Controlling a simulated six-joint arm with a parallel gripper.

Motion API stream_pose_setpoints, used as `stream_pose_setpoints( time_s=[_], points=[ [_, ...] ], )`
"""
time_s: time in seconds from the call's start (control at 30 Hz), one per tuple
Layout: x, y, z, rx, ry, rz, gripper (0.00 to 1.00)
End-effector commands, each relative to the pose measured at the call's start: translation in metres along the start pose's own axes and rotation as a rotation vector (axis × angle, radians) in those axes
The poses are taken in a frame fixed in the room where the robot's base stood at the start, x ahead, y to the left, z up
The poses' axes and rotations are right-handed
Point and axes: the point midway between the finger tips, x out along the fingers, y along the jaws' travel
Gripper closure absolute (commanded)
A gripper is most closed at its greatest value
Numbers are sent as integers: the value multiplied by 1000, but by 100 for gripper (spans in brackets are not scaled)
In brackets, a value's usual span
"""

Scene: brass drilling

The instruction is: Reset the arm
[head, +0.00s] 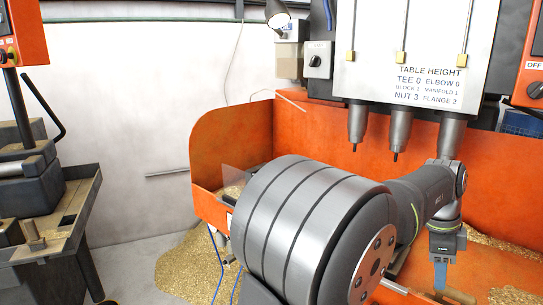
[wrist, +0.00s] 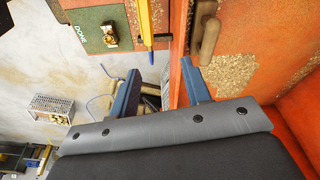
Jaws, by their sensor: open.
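My gripper (head: 440,272) hangs fingers down at the right in the head view, in front of the orange machine enclosure. In the wrist view its two blue fingers stand well apart, and the gap between them (wrist: 160,67) holds nothing. In the head view the fingers overlap, so the gap does not show there. My arm reaches from the lower middle toward the right, and its large grey joint covers much of the enclosure floor.
Three drill spindles (head: 398,128) hang over the orange enclosure (head: 330,140), left of and behind my wrist. The wrist view shows a green DONE board (wrist: 90,27) with brass parts, a yellow pointed piece (wrist: 145,22) and a wire basket (wrist: 50,108).

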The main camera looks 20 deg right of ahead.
Motion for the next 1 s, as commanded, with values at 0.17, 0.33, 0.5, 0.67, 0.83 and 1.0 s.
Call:
stream_pose_setpoints(
  time_s=[0.17,0.33,0.5,0.67,0.83,1.0],
  points=[
    [-12,-35,-1,-89,90,-23,56],
    [-25,-67,0,-170,178,-49,56],
    [-39,-97,3,-248,268,-86,56],
    [-53,-125,8,-317,352,-126,56],
    [-69,-153,16,-387,438,-170,56],
    [-82,-174,23,-434,503,-212,56]
  ],
)
